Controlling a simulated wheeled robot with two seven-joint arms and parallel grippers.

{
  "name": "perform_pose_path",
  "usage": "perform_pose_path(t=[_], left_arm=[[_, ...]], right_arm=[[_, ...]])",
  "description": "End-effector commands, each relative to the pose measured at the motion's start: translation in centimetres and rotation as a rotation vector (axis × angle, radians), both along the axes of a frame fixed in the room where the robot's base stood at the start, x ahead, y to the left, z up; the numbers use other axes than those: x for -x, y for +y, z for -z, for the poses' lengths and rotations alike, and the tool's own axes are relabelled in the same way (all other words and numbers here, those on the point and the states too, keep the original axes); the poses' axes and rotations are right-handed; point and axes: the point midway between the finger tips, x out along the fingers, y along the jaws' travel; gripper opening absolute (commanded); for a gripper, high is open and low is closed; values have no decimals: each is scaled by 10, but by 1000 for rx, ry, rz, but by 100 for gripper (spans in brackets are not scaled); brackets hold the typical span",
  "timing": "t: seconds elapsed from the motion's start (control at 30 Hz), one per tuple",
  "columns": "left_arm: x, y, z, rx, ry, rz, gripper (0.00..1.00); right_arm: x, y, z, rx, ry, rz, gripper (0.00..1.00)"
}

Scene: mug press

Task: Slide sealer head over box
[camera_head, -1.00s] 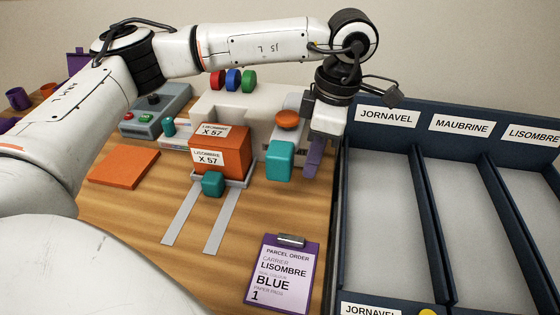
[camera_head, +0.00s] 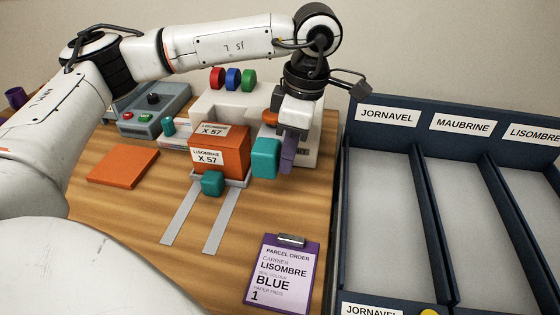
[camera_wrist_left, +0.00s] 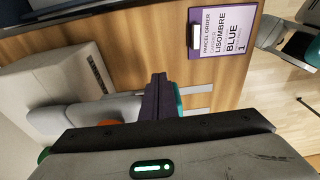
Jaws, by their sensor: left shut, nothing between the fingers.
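The orange box (camera_head: 222,154), labelled LISOMBRE X 57, sits on a small carriage with a teal block handle (camera_head: 212,184) at the front. The teal block of the sealer head (camera_head: 264,158) stands just right of the box, below an orange knob (camera_head: 270,118) partly hidden by my gripper. My left gripper (camera_head: 287,160) points down with purple fingers shut and empty. It is at the right side of the teal block, seemingly against it; contact is not certain. In the left wrist view the shut fingers (camera_wrist_left: 158,97) hide most of a teal piece. My right gripper is not in view.
Two grey rails (camera_head: 200,222) run forward from the carriage. A clipboard (camera_head: 283,272) reading LISOMBRE, BLUE, 1 lies in front. Dark sorting bins (camera_head: 385,215) stand right. An orange pad (camera_head: 123,167) and a grey control box (camera_head: 153,112) are at left.

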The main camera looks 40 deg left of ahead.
Motion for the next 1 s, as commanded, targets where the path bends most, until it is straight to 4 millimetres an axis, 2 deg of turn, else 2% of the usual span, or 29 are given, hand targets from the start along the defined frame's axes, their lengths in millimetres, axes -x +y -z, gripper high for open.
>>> perform_pose_path(t=[1.0], left_arm=[[32,65,1,-1,0,-1,0]], right_arm=[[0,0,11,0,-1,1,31]])
